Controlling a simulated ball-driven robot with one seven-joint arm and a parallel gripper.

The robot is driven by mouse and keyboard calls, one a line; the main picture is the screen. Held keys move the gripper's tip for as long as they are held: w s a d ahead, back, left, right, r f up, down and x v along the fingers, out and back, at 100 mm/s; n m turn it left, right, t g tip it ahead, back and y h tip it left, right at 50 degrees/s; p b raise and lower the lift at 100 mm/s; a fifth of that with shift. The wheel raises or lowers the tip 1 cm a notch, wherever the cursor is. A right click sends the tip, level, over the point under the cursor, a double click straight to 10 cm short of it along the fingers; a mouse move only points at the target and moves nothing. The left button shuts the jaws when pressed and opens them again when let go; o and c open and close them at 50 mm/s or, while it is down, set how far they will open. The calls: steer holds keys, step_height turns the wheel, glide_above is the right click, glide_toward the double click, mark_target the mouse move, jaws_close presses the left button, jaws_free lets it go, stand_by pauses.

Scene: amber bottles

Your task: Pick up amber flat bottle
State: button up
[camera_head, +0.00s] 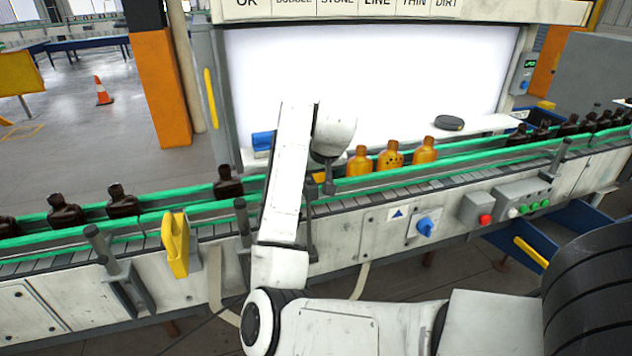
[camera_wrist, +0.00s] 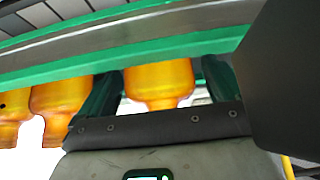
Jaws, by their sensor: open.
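Several glossy amber bottles with narrow necks stand in a row on the conveyor between green rails. In the wrist view one amber bottle (camera_wrist: 160,78) lies between the two dark fingers of my gripper (camera_wrist: 158,92), its neck toward the palm. My gripper is open around it, with a visible gap on the right side; contact on the left is unclear. In the head view my gripper (camera_head: 322,180) hides nearly all of that bottle. To its right stand a plain amber bottle (camera_head: 360,162), a dark-spotted one (camera_head: 391,156) and another (camera_head: 425,150). I cannot tell which is the flat one.
The conveyor's green rail (camera_head: 400,172) runs along the row. Dark bottles (camera_head: 122,202) stand to the left, with more (camera_head: 570,126) to the right. A bright white panel (camera_head: 420,75) rises behind. A neighbouring amber bottle (camera_wrist: 60,103) stands just outside my left finger.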

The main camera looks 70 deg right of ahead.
steer(key=shift+c, duration=0.2)
steer(key=c, duration=1.1)
